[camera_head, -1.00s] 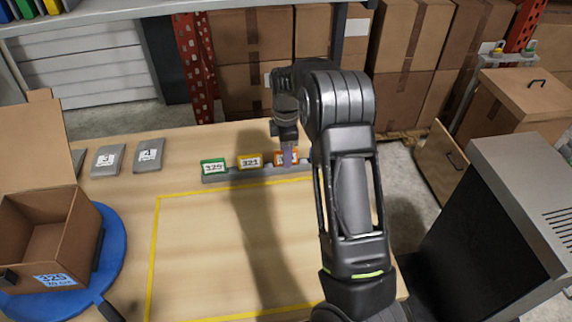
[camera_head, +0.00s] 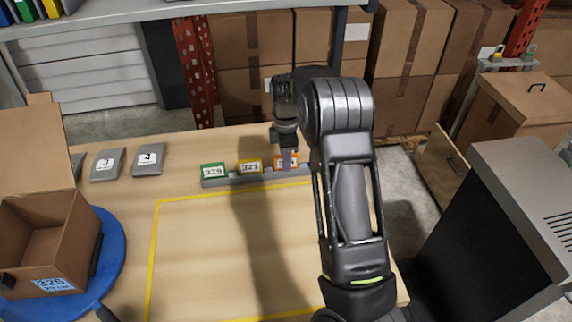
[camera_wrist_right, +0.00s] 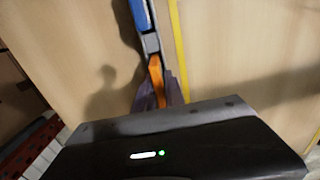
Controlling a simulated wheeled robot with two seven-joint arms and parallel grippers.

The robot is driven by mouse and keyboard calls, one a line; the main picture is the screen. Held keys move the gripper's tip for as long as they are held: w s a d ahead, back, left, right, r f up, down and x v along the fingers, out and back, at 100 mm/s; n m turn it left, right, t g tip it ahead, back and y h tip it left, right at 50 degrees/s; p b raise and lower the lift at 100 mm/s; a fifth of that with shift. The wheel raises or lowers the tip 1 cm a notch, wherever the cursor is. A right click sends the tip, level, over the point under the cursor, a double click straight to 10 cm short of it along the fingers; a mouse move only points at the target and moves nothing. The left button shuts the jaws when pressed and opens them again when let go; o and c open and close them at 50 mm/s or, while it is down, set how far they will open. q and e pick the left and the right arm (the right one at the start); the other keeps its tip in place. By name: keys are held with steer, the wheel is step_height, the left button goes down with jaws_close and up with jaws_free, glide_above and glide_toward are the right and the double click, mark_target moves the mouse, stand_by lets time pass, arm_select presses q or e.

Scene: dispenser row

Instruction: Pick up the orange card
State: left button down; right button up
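The orange card (camera_head: 279,161) stands in a grey rail (camera_head: 225,181) on the table, at the right of a yellow card (camera_head: 250,167) and a green card (camera_head: 213,171). My right gripper (camera_head: 288,158) points down at it, one finger crossing its front face. In the right wrist view the orange card (camera_wrist_right: 156,72) shows edge-on between the two fingers of my right gripper (camera_wrist_right: 159,88), which lie close against both sides, so it looks shut on the card. The card is still in the rail. My left gripper is not in view.
A blue card (camera_wrist_right: 139,14) stands farther along the rail, hidden by my arm in the head view. An open cardboard box (camera_head: 45,240) sits on a blue round plate (camera_head: 112,250) at left. Grey numbered pads (camera_head: 149,160) lie behind. The yellow-outlined table area (camera_head: 200,260) is clear.

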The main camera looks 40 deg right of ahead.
jaws_close()
steer(key=shift+r, duration=0.15)
step_height(320, 180, up, 8)
steer(key=p, duration=0.4)
steer(key=shift+p, duration=0.35)
steer(key=shift+r+b, duration=0.3)
steer(key=shift+r, duration=0.6)
steer(key=shift+a, duration=0.1)
